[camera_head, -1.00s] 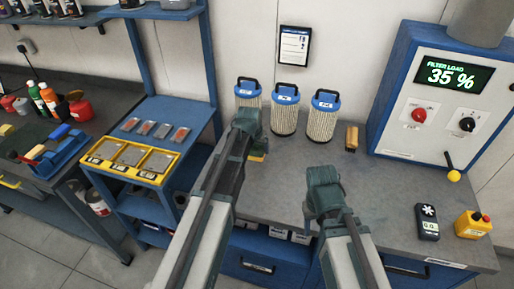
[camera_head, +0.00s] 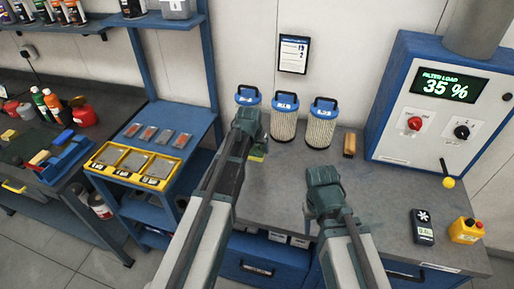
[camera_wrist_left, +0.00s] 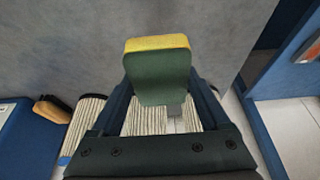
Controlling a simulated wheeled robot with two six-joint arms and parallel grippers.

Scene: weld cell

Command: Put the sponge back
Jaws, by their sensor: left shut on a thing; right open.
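In the left wrist view, a sponge (camera_wrist_left: 158,75) with a dark green face and a yellow layer is gripped between the fingers of my left gripper (camera_wrist_left: 163,100). In the head view only a small yellow-green bit of the sponge (camera_head: 257,154) shows beside my left gripper (camera_head: 248,135), over the left part of the grey bench (camera_head: 375,195). My right gripper (camera_head: 323,178) is open and empty above the middle of the bench; its fingers are hard to make out.
Three blue-capped filters (camera_head: 283,122) and a wooden-handled brush (camera_head: 349,144) stand at the bench's back. A meter (camera_head: 422,227) and yellow button box (camera_head: 466,231) are at right. A blue shelf cart with a yellow tray (camera_head: 133,165) and a dark bench with a blue caddy (camera_head: 65,160) are left.

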